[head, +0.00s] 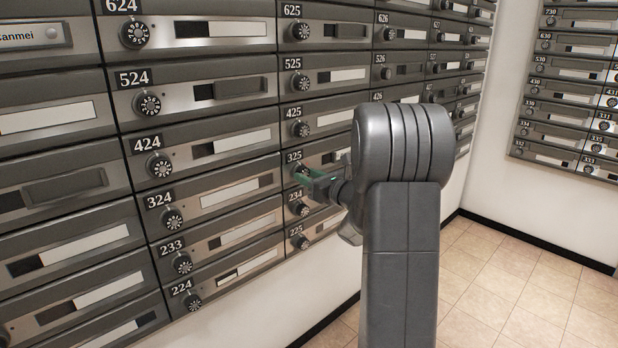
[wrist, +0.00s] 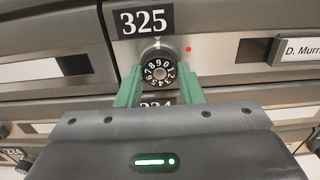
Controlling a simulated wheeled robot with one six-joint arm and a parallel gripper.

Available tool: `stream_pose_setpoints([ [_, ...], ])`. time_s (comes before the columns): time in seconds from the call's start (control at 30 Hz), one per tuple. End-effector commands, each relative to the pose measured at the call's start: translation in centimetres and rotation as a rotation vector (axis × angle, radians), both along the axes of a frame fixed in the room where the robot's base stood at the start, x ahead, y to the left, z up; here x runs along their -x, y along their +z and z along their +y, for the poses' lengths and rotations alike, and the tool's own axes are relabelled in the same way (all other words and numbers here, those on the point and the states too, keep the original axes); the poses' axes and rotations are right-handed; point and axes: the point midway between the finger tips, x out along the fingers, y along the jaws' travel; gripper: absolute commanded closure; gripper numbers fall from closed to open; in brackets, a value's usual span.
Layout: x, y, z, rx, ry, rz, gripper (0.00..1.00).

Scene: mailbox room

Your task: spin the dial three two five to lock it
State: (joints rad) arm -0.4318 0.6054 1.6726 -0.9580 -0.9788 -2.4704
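The black dial under the number plate 325 (wrist: 145,21) shows in the wrist view (wrist: 160,73). Its white digits face me, with 9 and 0 near the top. A small red dot (wrist: 188,49) shows on the metal plate to its upper right. My gripper (wrist: 160,80) has one green finger on each side of the dial. Little or no gap shows, but I cannot tell whether the fingers press on it. In the head view my gripper (head: 303,178) reaches from the right to the 325 box, and its fingers partly cover the dial there.
Dial 425 (head: 300,129) is just above and dial 234 (head: 300,208) just below, close to my gripper. Dial 324 (head: 172,217) is to the left. A second bank of boxes (head: 570,90) hangs on the right wall. The tiled floor (head: 500,290) is clear.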

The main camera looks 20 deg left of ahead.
Motion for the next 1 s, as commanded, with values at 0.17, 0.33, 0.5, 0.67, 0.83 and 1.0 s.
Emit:
stream_pose_setpoints([
  [0.17, 0.02, -0.03, -0.01, -0.002, 0.000, 0.004, 0.89],
  [0.33, 0.02, -0.12, -0.01, -0.015, 0.000, 0.035, 0.89],
  [0.5, 0.05, -0.23, -0.01, -0.047, 0.000, 0.115, 0.89],
  [0.67, 0.08, -0.24, -0.01, -0.096, 0.000, 0.232, 0.89],
  [0.83, 0.10, -0.18, 0.00, -0.158, 0.000, 0.381, 0.89],
  [1.0, 0.12, -0.09, 0.02, -0.219, 0.000, 0.531, 0.89],
])
